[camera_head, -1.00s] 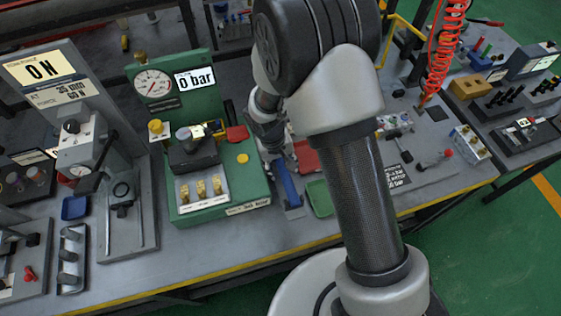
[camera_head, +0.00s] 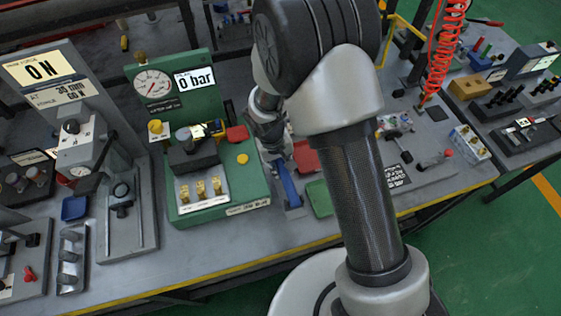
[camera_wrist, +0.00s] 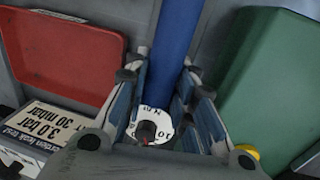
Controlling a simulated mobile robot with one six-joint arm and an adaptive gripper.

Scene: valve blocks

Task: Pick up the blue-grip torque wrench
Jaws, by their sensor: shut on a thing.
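The blue-grip torque wrench shows its blue grip (camera_head: 287,182) in the head view, lying along the bench beside the green test station. In the wrist view the blue grip (camera_wrist: 176,45) runs away between my fingers, with a white round dial with a dark centre at its near end. My gripper (camera_wrist: 163,95) is shut on the wrench, one finger on each side. In the head view my gripper (camera_head: 273,145) is small and partly hidden by my arm. I cannot tell whether the wrench touches the bench.
A white printed label box (camera_wrist: 45,130) is near the red tray. The green test station (camera_head: 215,195) with its gauge stands close on the left in the head view.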

